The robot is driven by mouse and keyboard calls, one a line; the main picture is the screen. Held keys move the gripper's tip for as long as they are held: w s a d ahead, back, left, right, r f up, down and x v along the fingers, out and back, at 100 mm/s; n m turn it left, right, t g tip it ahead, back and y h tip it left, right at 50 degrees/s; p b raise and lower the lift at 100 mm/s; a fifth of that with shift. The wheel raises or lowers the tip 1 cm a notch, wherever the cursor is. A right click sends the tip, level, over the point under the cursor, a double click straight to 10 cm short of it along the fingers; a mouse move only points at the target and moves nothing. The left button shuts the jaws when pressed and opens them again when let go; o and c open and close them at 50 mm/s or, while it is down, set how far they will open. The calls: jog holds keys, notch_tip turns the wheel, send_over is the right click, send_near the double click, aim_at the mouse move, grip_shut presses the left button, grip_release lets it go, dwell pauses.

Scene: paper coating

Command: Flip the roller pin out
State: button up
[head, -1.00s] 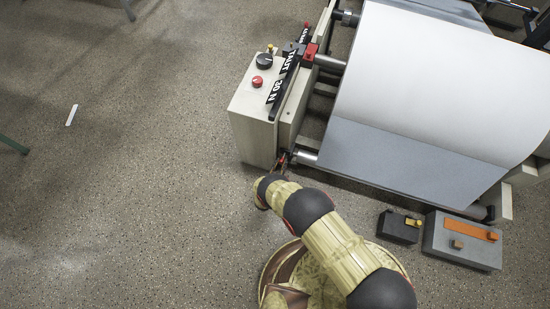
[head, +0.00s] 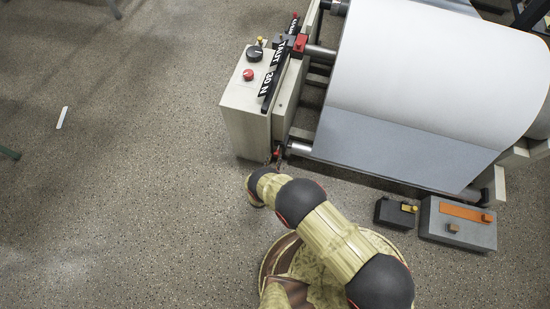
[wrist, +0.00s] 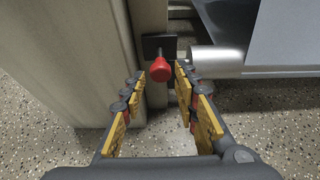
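A red knob (wrist: 160,69), which looks like the roller pin, sticks out from a dark plate (wrist: 158,46) on the machine's end frame. The metal end of a roller (wrist: 214,60) lies just right of it. My gripper (wrist: 158,74) is open, its two yellow-padded fingers on either side of the knob, with gaps on both sides. The knob lies level with the fingertips, and nothing is held. In the head view the knob is a small red spot (head: 276,153) at the cabinet's lower corner, and my arm hides most of the gripper.
The pale control cabinet (head: 243,118) stands close left of the knob. The grey and white sheet (head: 405,145) spans the machine to the right. A small black box (head: 390,214) and a grey block (head: 457,232) stand near its front edge.

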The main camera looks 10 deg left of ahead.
jog(key=v, duration=0.9)
jog(key=shift+s, duration=0.4)
